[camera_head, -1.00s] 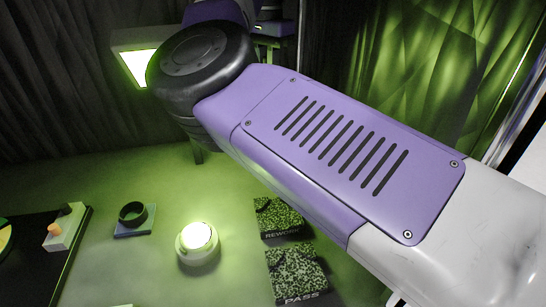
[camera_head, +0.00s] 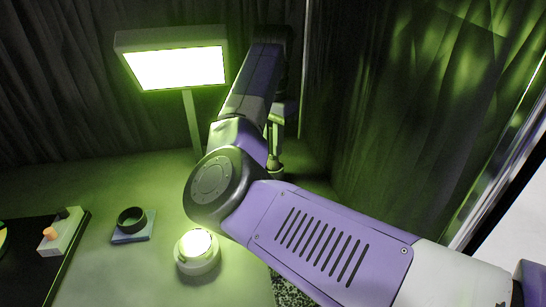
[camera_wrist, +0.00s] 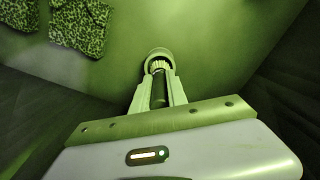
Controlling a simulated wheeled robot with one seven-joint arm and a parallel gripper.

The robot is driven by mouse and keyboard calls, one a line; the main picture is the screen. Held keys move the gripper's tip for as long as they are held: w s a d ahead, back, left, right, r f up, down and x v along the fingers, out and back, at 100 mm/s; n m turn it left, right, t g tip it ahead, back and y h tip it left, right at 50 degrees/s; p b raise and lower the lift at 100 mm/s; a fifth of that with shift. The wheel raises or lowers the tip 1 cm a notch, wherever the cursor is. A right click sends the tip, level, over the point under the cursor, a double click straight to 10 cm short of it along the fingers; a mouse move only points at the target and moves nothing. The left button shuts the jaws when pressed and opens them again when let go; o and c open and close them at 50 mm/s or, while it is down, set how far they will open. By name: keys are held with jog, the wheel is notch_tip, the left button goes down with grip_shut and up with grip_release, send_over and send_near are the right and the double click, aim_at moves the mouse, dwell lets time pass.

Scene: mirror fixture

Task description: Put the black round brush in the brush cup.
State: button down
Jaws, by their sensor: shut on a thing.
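My gripper (camera_wrist: 159,80) is shut on a dark upright shaft, the black round brush (camera_wrist: 158,96), which shows between the two pale fingers in the wrist view. A round cup rim (camera_wrist: 158,52), which looks like the brush cup, shows just beyond the fingertips, around them in the picture. In the head view my gripper (camera_head: 274,152) points down at the far side of the table, and the small cup (camera_head: 275,173) is right below it. The brush's lower end is hidden, so I cannot tell whether it is inside the cup or above it.
A bright lamp panel (camera_head: 178,67) stands on a post left of my arm. A round glowing light (camera_head: 197,253), a black ring on a blue block (camera_head: 131,219) and a pale holder with an orange knob (camera_head: 60,234) are on the left. Patterned pads (camera_wrist: 80,27) lie nearby.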

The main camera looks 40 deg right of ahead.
aim_at(273, 158)
jog(key=shift+f, duration=1.9)
jog(key=shift+f, duration=0.15)
jog(key=c, duration=1.3)
grip_release()
notch_tip(273, 158, up, 12)
jog(key=shift+r+p, duration=0.15)
jog(key=shift+p, duration=0.55)
jog(key=shift+a, duration=0.1)
